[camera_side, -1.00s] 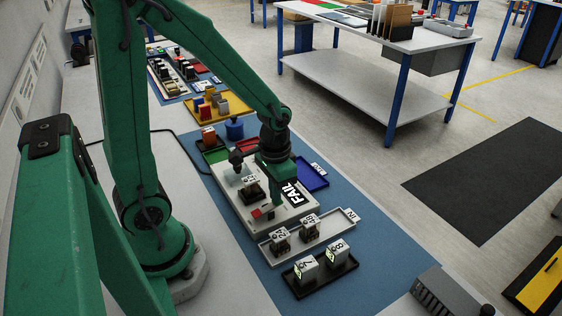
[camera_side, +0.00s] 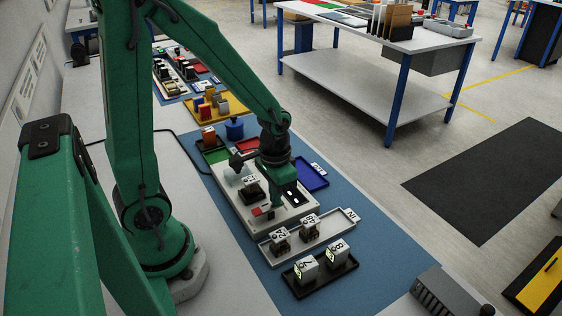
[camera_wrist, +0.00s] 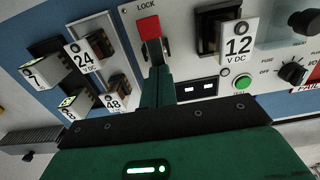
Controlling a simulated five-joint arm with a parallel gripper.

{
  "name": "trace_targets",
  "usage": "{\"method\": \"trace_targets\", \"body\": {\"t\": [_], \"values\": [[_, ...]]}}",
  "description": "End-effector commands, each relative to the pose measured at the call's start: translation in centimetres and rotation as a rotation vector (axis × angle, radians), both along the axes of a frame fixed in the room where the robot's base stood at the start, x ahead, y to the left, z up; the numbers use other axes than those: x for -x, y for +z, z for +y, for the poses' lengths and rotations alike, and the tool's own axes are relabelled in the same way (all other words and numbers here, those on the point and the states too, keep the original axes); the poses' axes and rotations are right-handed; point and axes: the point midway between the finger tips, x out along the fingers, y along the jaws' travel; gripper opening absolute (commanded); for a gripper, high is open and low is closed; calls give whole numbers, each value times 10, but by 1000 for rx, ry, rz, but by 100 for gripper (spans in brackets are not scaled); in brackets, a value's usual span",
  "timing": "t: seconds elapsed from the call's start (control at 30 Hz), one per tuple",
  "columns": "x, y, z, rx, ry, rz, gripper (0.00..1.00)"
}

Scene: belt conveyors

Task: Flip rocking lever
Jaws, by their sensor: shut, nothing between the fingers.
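The red lever (camera_wrist: 149,28) stands beside the word LOCK on the pale test panel. In the side view the red lever (camera_side: 258,211) shows at the near end of the panel (camera_side: 292,212). My gripper (camera_wrist: 157,72) is shut and empty, its fingertips right at the lever's lower end. Whether they touch it I cannot tell. In the side view my gripper (camera_side: 271,213) points down beside the lever. A dark display (camera_wrist: 197,88) shows two small white marks. A 12 V DC block (camera_wrist: 238,43) sits in the panel's socket.
A grey tray (camera_side: 330,236) marked IN holds the 24 and 48 blocks. A black tray (camera_side: 325,277) in front holds blocks 7 and 8. A green TEST button (camera_wrist: 241,86) and black knob (camera_wrist: 290,72) are on the panel. A blue tray (camera_side: 314,178) lies behind.

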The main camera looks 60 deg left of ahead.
Motion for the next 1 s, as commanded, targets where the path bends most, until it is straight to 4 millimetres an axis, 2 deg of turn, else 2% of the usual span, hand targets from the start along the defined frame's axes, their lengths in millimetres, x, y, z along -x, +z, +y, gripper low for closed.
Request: {"method": "trace_targets", "body": {"t": [0.43, 1.0], "values": [[0, 0, 0, 0, 0, -1, 0], [-1, 31, 0, 0, 0, -4, 0]]}}
